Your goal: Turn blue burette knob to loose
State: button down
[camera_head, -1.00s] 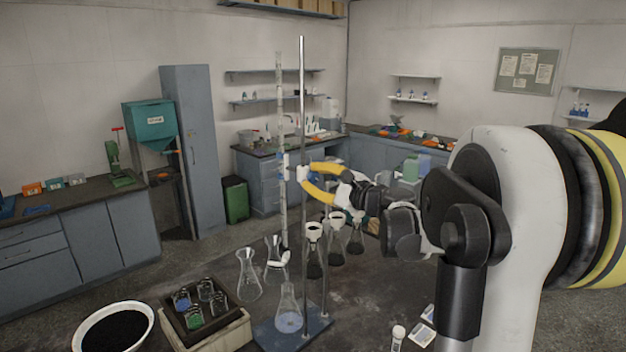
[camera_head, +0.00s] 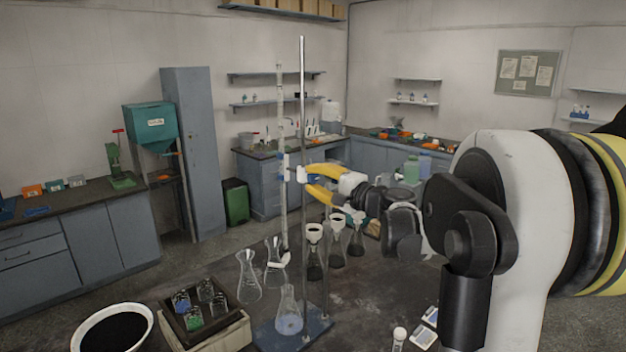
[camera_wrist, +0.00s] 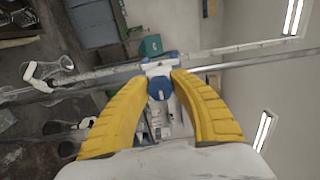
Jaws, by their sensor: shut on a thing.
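The blue burette knob (camera_wrist: 160,88) sits between the two yellow fingers of my gripper (camera_wrist: 160,74) in the wrist view. The fingers flank it closely, with the white clamp (camera_wrist: 159,65) just beyond it. In the head view my gripper (camera_head: 307,177) reaches from the right to the clamp on the upright metal rod (camera_head: 302,90). The fingers mostly hide the knob there. The clear graduated burette (camera_head: 281,115) stands upright just left of the rod. How far the knob is turned cannot be told.
Below are the blue stand base (camera_head: 312,326) and a flask with bluish liquid (camera_head: 288,318). Empty flasks (camera_head: 248,278) stand to the left and funnel-topped flasks (camera_head: 336,243) to the right.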

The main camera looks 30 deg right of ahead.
dwell(0.4)
jog(key=c, duration=1.1)
grip_release()
jog(key=shift+o, duration=0.2)
jog(key=s+d, duration=0.2)
jog(key=s, duration=0.9)
jog(key=shift+s+d, duration=0.15)
jog(key=shift+s, duration=0.25)
